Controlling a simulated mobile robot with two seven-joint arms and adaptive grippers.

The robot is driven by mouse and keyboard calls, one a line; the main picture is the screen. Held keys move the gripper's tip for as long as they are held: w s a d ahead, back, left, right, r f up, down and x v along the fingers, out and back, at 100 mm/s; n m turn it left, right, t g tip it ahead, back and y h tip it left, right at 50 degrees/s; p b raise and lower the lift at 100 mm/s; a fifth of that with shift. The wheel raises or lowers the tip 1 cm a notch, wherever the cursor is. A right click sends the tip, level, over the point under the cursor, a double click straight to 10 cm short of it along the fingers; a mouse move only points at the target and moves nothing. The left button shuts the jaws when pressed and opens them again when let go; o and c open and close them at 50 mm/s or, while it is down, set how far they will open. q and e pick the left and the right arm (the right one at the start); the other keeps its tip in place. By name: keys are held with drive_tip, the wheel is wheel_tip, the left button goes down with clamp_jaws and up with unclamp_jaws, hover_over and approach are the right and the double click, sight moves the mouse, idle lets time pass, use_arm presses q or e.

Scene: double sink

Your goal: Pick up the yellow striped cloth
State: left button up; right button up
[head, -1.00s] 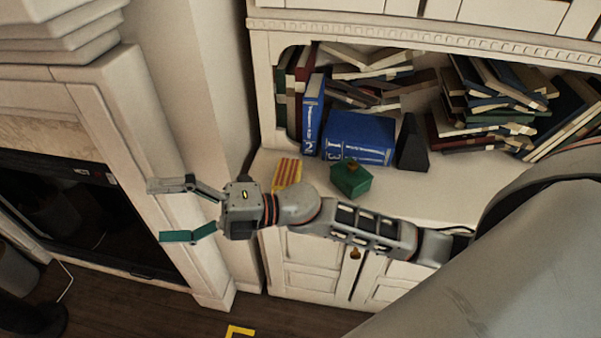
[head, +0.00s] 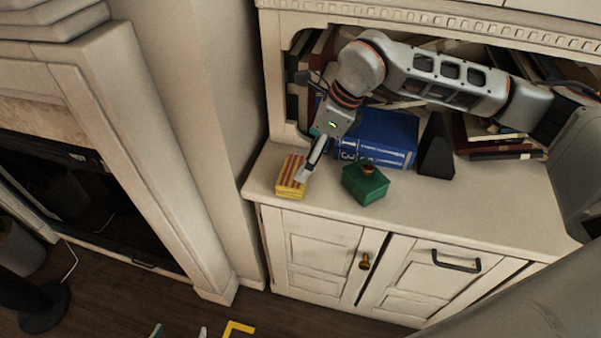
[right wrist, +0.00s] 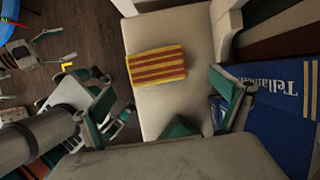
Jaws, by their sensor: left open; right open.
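The yellow cloth with red stripes (head: 290,177) lies as a flat folded block on the white cabinet ledge, near its left end. It also shows in the right wrist view (right wrist: 157,66). My right gripper (head: 306,160) is open above the ledge, with a fingertip close to the cloth's right side; whether it touches, I cannot tell. In the right wrist view the cloth lies ahead of the gripper, between its spread fingers and beyond them. My left gripper (head: 180,332) is open, low over the floor, with only its fingertips showing at the bottom edge.
A green box (head: 364,185) with a knob stands just right of the cloth. Blue books (head: 385,135) and a black wedge (head: 436,150) stand behind. A wall pillar (head: 195,110) rises to the left. The ledge front (head: 400,213) is clear.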

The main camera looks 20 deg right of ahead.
sight(295, 171)
drive_tip(key=x, duration=0.7)
drive_tip(key=shift+a+f, duration=0.25)
drive_tip(key=shift+a, duration=0.1)
drive_tip(key=c, duration=1)
